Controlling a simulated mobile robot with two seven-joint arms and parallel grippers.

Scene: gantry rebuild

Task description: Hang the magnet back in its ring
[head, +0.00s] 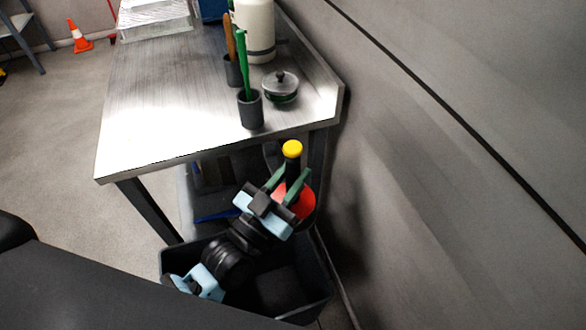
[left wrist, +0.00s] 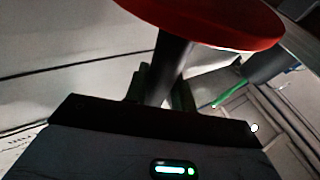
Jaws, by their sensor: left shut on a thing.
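The magnet has a red disc (head: 306,203), a dark handle and a yellow knob (head: 292,149). My left gripper (head: 288,180) is shut on the handle, with its green fingers on either side. The magnet is in front of the bench's near right end, beside the wall and above a dark bin. In the left wrist view the red disc (left wrist: 215,20) fills the top, and the dark handle (left wrist: 170,62) runs down between the fingers. I cannot make out the ring in either view. My right gripper is not in view.
The metal bench (head: 160,110) carries dark cups (head: 250,112) with green and brown handled tools, a lidded pot (head: 280,88) and a white bottle (head: 257,30). A dark bin (head: 172,262) stands below my left arm. The grey wall (head: 450,180) closes off the right.

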